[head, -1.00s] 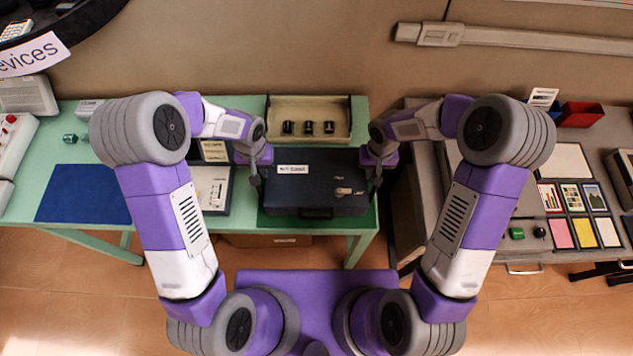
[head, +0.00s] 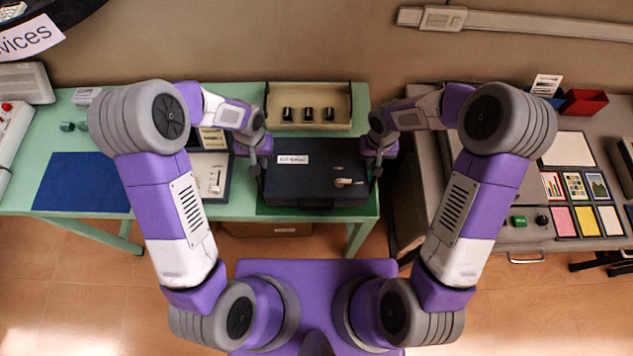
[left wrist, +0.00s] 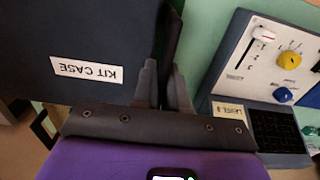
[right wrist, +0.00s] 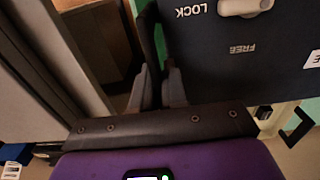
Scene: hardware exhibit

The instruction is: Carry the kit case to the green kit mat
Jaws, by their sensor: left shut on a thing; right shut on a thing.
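The dark kit case (head: 310,188) is between my two grippers at the right end of the green table. Its white label and a pale lock knob (head: 343,182) face up. A dark green mat (head: 368,211) shows under and around its front edge. I cannot tell whether the case rests on the mat or hangs just above it. My left gripper (head: 259,170) is shut on the case's left side; the left wrist view shows its fingers (left wrist: 165,88) on a dark side handle. My right gripper (head: 374,170) is shut on the right side, its fingers also visible (right wrist: 160,88).
A beige tray (head: 309,122) with several dark knobs stands behind the case. A panel with sliders and knobs (left wrist: 285,50) is close left of it. A blue mat (head: 83,182) lies at the table's left. A grey bench (head: 500,235) with samples stands right, across a gap.

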